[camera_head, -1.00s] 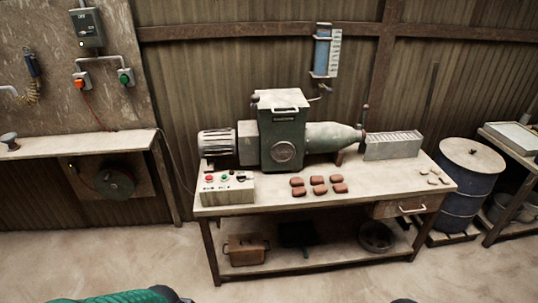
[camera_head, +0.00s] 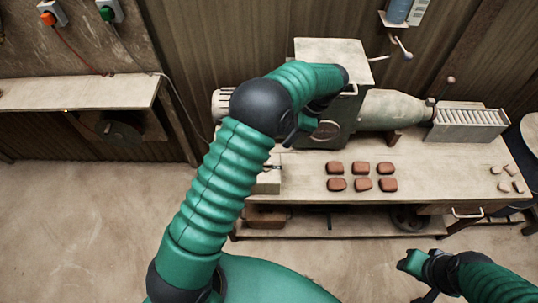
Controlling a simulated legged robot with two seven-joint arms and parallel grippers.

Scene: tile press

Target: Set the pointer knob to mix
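The control box (camera_head: 268,182) sits at the left front of the bench, mostly hidden behind my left arm; only its right part shows. The pointer knob and the box's buttons are hidden, so I cannot read the knob's setting. My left gripper (camera_head: 291,136) is a small dark shape above and behind the box, in front of the green machine. Its fingers are too small and covered to tell open from shut, and I see nothing held.
The green extruder machine (camera_head: 345,118) stands behind my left arm. Several brown clay tiles (camera_head: 361,168) lie on the bench (camera_head: 440,165) to the right of the box. A grey slotted rack (camera_head: 468,124) is at the back right. A wall shelf (camera_head: 80,92) is at the left.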

